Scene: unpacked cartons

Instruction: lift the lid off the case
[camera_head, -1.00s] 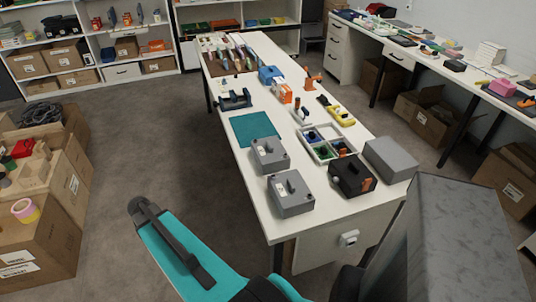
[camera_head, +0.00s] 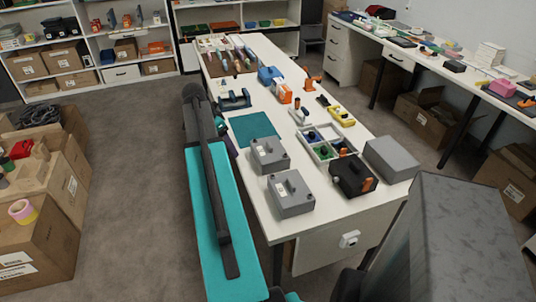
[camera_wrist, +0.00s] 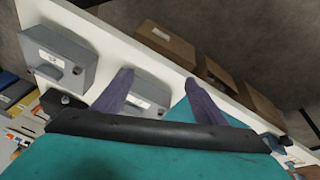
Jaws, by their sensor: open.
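Two grey boxes with a raised handle and a small label on top, either of which could be the case, stand on the white table: the nearer one (camera_head: 291,193) and the farther one (camera_head: 268,155). In the wrist view one grey box (camera_wrist: 60,58) shows whole at upper left; another (camera_wrist: 148,94) is partly hidden behind my gripper. My gripper (camera_wrist: 158,75) has its two purple fingers spread apart, with nothing held between them. In the head view my arm hides most of it, beside the table's left edge.
A teal mat (camera_head: 255,129) lies behind the farther box. A divided white tray (camera_head: 322,148), a black case with orange parts (camera_head: 353,175) and a plain grey box (camera_head: 391,158) stand to the right. Cartons (camera_head: 45,240) fill the left floor. The table's front corner is bare.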

